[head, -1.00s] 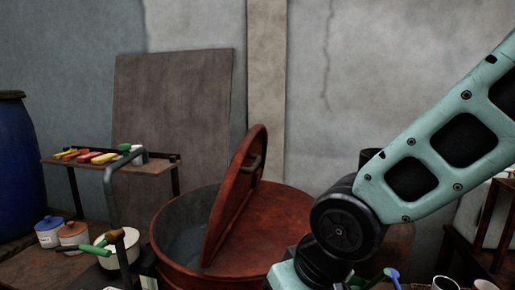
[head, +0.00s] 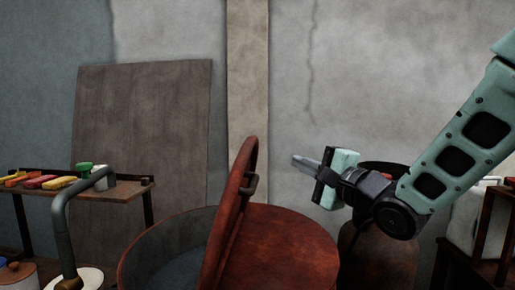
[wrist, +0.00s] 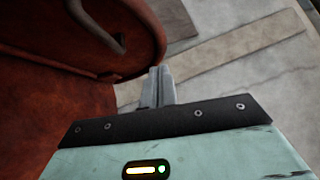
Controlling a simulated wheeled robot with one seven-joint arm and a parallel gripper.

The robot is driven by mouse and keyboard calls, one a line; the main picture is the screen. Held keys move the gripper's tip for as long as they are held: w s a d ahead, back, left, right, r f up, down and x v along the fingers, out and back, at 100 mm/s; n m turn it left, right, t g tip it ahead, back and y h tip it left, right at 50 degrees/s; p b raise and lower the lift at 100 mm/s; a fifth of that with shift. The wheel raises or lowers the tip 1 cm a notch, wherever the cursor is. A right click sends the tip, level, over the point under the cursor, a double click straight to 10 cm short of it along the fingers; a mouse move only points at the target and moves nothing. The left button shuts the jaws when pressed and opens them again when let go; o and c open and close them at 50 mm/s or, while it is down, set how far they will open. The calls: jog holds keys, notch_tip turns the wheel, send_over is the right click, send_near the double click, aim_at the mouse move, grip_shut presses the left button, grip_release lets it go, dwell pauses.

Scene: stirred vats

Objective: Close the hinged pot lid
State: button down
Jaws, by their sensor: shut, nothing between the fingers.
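The rust-red pot lid (head: 232,215) stands raised on its hinge, nearly upright and leaning slightly right, with a dark handle (head: 250,185) on its right face. The round vat (head: 127,262) below is open on its left half; its right half has a fixed rust-red top (head: 275,245). My gripper (head: 297,160) is shut and empty, in the air to the right of the lid's upper part, pointing left. In the wrist view the shut fingers (wrist: 158,85) are just beside the lid's edge (wrist: 145,60); I cannot tell whether they touch it.
A shelf (head: 130,190) with coloured items stands at the left, with a grey bent pipe (head: 62,230) in front of it. A brown board (head: 140,130) leans on the back wall. A dark rusty vessel (head: 375,255) stands at the right, behind my arm.

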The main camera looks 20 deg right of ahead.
aim_at(247, 143)
jog(key=p+x, duration=0.1)
jog(key=p, duration=0.3)
jog(key=p+x, duration=0.2)
jog(key=p, duration=0.2)
jog(key=shift+w+r, duration=0.3)
jog(key=shift+r, duration=0.1)
jog(key=p, duration=0.4)
jog(key=shift+w+a+f+p, duration=0.1)
jog(key=shift+w+a+p, duration=0.2)
jog(key=shift+p, duration=0.1)
jog(key=w+a+p, duration=0.1)
jog(key=w+a, duration=0.1)
jog(key=w+a+r+p, duration=0.1)
jog(key=w+a+p, duration=0.1)
jog(key=w, duration=0.1)
jog(key=shift+w+a, duration=0.15)
jog(key=shift+w, duration=0.1)
jog(key=shift+w+a+p, duration=0.25)
jog(key=shift+a+p, duration=0.15)
jog(key=shift+a, duration=0.15)
jog(key=shift+a+r, duration=0.1)
